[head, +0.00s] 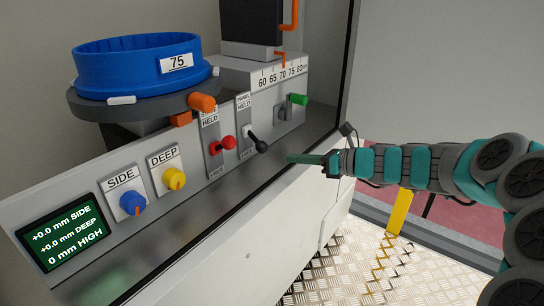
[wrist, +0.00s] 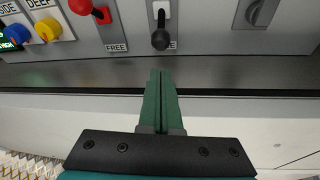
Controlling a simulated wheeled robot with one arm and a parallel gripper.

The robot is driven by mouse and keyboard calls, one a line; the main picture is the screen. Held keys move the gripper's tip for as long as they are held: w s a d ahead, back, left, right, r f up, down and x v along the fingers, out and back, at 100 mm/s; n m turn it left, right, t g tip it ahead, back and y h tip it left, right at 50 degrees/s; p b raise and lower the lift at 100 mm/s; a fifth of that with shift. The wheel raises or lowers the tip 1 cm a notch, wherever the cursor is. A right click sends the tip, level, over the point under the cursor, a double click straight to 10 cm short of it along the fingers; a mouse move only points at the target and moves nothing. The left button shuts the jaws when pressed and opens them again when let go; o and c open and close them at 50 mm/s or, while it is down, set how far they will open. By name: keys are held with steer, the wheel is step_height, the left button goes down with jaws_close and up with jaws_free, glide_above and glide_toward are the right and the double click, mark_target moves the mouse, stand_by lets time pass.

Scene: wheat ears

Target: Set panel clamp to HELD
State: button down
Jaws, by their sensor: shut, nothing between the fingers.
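The panel clamp is a black-knobbed lever (head: 259,144) on a pale plate marked PANEL and HELD at its top (head: 244,103). In the wrist view the black knob (wrist: 160,40) is low on its plate and partly covers the lower label, of which only an end letter shows. The lever points down and out, away from the HELD end. My gripper (head: 292,158) is shut and empty, to the right of the lever in the head view and apart from it. In the wrist view its green fingers (wrist: 161,75) are together, pointing at the panel just below the knob.
A red lever (head: 223,145) on a similar HELD plate is just left of the clamp. Yellow (head: 174,179) and blue (head: 132,202) knobs and a green display (head: 65,237) are farther left. A bare ledge runs below the panel.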

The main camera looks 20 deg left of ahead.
mark_target(257, 142)
steer(key=shift+a+f+b, duration=0.25)
steer(key=shift+a+b, duration=0.1)
steer(key=shift+a, duration=0.15)
steer(key=b+x, duration=0.4)
steer(key=x, duration=0.4)
steer(key=shift+d, duration=0.1)
steer(key=shift+w+a, duration=0.25)
steer(key=shift+a, duration=0.35)
